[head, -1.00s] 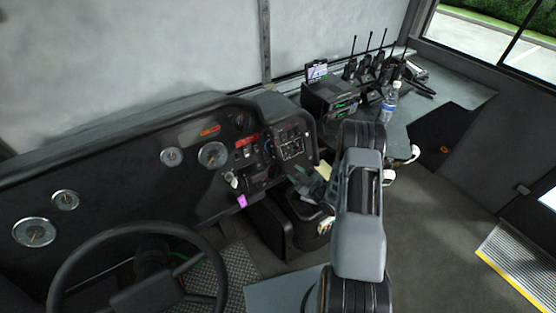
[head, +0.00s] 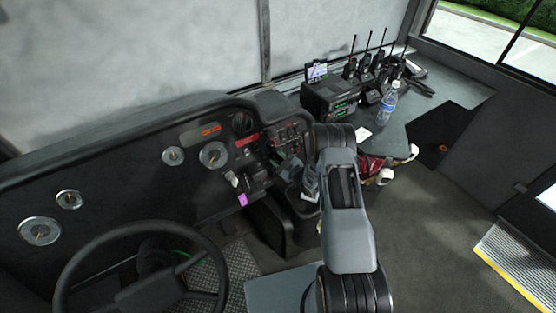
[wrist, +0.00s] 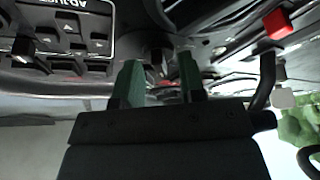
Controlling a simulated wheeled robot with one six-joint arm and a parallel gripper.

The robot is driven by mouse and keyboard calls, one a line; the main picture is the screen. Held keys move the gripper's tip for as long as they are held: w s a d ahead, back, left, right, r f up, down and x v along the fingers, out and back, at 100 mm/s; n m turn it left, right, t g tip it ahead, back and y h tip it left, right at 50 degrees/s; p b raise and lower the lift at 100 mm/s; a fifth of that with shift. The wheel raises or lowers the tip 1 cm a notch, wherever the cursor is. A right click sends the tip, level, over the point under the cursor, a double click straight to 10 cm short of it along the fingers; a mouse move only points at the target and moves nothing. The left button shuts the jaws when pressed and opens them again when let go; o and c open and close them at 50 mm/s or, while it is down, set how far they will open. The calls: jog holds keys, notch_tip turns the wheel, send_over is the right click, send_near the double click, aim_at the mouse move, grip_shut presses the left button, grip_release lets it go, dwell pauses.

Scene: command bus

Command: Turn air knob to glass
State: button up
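My gripper (head: 288,170) is in front of the right-hand control panel (head: 288,134) of the dashboard. In the wrist view its two green fingers (wrist: 160,80) stand apart, with a gap between them. A dark, round knob-like part (wrist: 157,45) shows just beyond the gap, apart from or barely at the fingertips; contact cannot be told. I cannot tell for sure that it is the air knob, and its pointer and the glass mark are not readable. In the head view the gripper and arm hide the lower part of the panel.
A steering wheel (head: 140,270) is at the lower left. A pink tag (head: 242,200) hangs below the dash switches. Radios (head: 372,75) and a water bottle (head: 388,103) stand on the right-hand shelf. In the wrist view a red button (wrist: 278,22) is right of the fingers.

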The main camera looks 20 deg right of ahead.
jog(key=shift+c, duration=0.5)
grip_shut()
jog(key=shift+m+b, duration=0.3)
jog(key=shift+b, duration=0.1)
jog(key=shift+a+f+m+t+h+b, duration=0.15)
jog(key=shift+m+t+h+b, duration=0.25)
jog(key=shift+m+b, duration=0.35)
jog(key=m+h+b, duration=0.1)
jog(key=m+b, duration=0.1)
jog(key=m, duration=0.1)
jog(key=shift+t, duration=0.3)
jog(key=shift+a+r+m+t+h+b, duration=0.15)
jog(key=shift+m+h+b, duration=0.4)
jog(key=shift+m, duration=0.5)
jog(key=shift+d+m+t+h+b, duration=0.15)
jog(key=shift+m+h+b, duration=0.25)
jog(key=shift+m+b, duration=0.5)
jog(key=shift+a+r+m+t+h+b, duration=0.15)
jog(key=shift+m+h+b, duration=0.3)
jog(key=shift+m, duration=1.05)
